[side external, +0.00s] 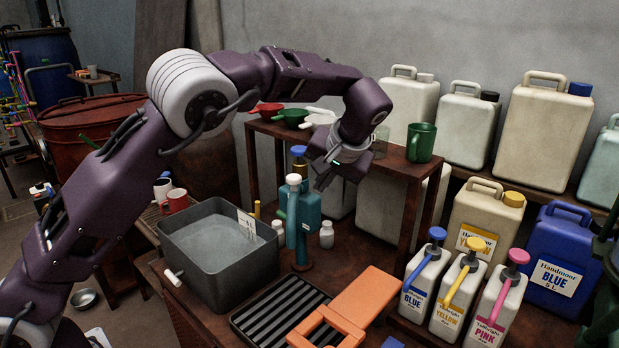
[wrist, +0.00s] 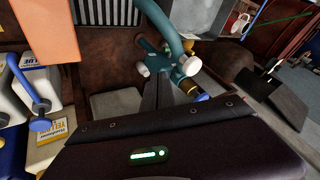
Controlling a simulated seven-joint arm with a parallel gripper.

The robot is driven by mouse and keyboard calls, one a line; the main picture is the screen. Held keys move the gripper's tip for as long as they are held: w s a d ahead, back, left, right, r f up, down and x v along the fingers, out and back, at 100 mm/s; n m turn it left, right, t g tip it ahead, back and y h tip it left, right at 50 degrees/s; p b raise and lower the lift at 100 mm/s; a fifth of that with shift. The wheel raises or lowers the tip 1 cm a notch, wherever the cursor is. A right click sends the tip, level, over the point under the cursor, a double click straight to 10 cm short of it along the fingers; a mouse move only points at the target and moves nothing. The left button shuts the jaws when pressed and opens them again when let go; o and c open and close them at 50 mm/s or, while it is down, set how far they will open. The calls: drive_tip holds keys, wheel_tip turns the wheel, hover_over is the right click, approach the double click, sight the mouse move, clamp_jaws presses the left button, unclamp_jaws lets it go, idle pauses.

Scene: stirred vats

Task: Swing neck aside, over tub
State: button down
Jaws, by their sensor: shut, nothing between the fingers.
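A teal tap (side external: 291,228) stands on the bench just right of the tub, with pale knobs near its top; its neck is hard to make out there. In the wrist view its curved teal neck (wrist: 163,22) runs from the upper left down to the teal body, and a white knob (wrist: 143,68) shows beside it. The dark grey tub (side external: 225,285) holds pale liquid; its edge seems to show at the top of the wrist view. My gripper (side external: 322,184) is shut and empty, above and right of the tap, close to the teal parts in the wrist view.
A black slatted rack (side external: 275,318) and an orange board (side external: 350,305) lie in front. Pump bottles (side external: 425,280) stand at right. A shelf (side external: 385,158) with a green mug (side external: 421,142) is behind my gripper.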

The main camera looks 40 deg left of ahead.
sight(299, 184)
drive_tip(key=shift+s+a+r, duration=0.1)
drive_tip(key=shift+s+a, duration=0.1)
drive_tip(key=shift+a, duration=0.55)
drive_tip(key=shift+s+a, duration=0.2)
drive_tip(key=shift+a, duration=0.55)
drive_tip(key=shift+s+a+m, duration=0.4)
drive_tip(key=shift+s+a, duration=0.1)
drive_tip(key=shift+s, duration=0.1)
drive_tip(key=s+a+m+t+h, duration=0.2)
drive_tip(key=a+m, duration=0.4)
drive_tip(key=a, duration=1.5)
drive_tip(key=shift+s+a+t+h, duration=0.4)
drive_tip(key=shift+t+h, duration=0.2)
drive_tip(key=shift+t, duration=0.1)
drive_tip(key=shift+w+r, duration=0.15)
drive_tip(key=shift+r, duration=0.05)
